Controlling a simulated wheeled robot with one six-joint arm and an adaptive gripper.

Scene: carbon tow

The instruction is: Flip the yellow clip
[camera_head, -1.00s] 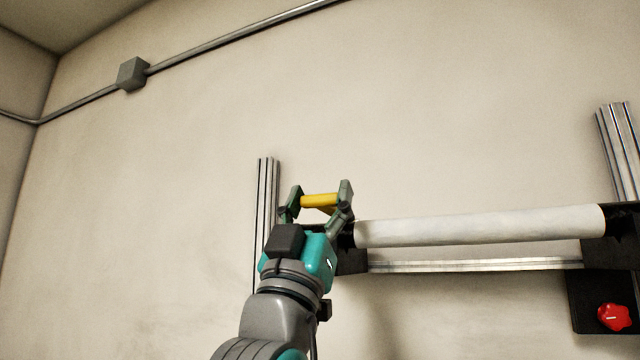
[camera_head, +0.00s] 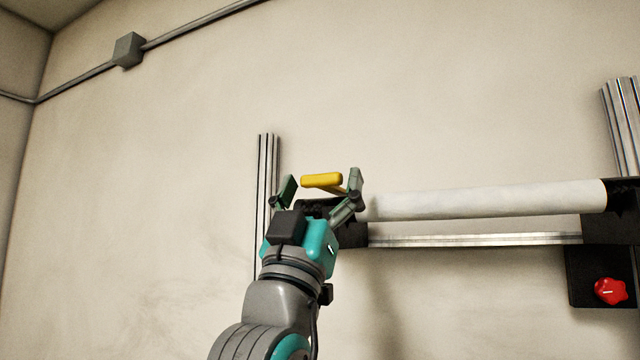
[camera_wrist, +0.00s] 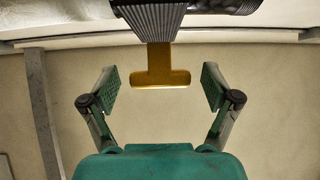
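The yellow clip (camera_head: 322,181) is a T-shaped handle at the left end of the white roll. In the head view its crossbar lies level, just above and between my gripper's fingers. In the wrist view the clip (camera_wrist: 160,78) hangs from a ribbed grey and black part, with its crossbar between the fingers. My gripper (camera_head: 320,186) is open, with a clear gap on both sides of the crossbar. Its two green padded fingers also show spread wide in the wrist view (camera_wrist: 161,88). The clip's mount is partly hidden behind my gripper in the head view.
The white roll (camera_head: 485,200) runs right from the clip to a black bracket (camera_head: 605,213). A metal rail (camera_head: 475,240) lies below it. Metal uprights (camera_head: 267,190) stand at both ends. A red knob (camera_head: 610,291) sits at lower right.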

